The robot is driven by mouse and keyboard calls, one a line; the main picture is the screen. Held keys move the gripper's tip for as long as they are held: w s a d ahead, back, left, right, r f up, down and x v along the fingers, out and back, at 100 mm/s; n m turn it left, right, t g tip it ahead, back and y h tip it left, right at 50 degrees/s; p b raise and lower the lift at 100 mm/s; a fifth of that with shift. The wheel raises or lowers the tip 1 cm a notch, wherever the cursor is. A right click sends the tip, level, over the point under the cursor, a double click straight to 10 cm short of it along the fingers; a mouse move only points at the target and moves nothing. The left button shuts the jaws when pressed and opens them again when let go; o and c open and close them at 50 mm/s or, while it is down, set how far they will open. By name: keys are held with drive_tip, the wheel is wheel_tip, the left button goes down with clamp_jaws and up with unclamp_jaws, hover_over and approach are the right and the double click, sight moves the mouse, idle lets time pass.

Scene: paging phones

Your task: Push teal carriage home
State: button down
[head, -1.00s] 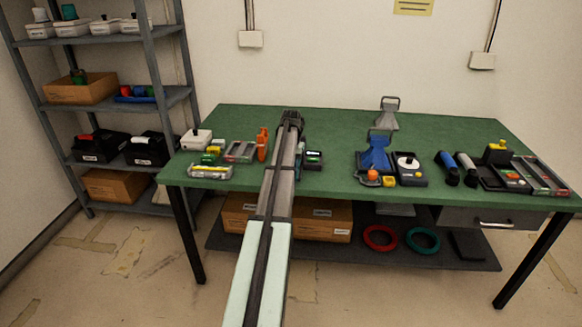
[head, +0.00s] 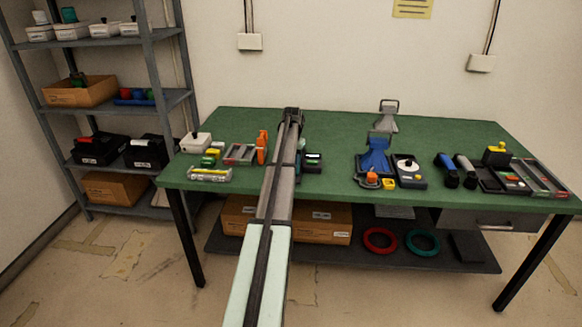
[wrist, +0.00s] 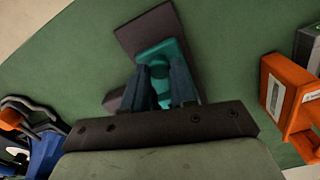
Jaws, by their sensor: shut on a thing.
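The teal carriage (wrist: 160,52) shows in the wrist view on a dark grey base (wrist: 144,30) lying on the green bench top. My gripper (wrist: 160,70) is shut on the carriage, with one dark blue finger on each side of it. The fingers cover part of the carriage, and its lower end is hidden. In the head view my arm covers most of this spot.
An orange stand (head: 262,146) is close left of my arm, by a grey tray (head: 239,154). A blue cradle (head: 376,158) and a dark unit with a white dial (head: 408,171) are to the right.

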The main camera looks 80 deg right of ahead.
drive_tip(key=shift+d, duration=0.25)
drive_tip(key=c, duration=1.2)
unclamp_jaws()
drive_tip(key=o, duration=0.3)
wheel_tip(320, 180, up, 14)
drive_tip(key=shift+f, duration=0.1)
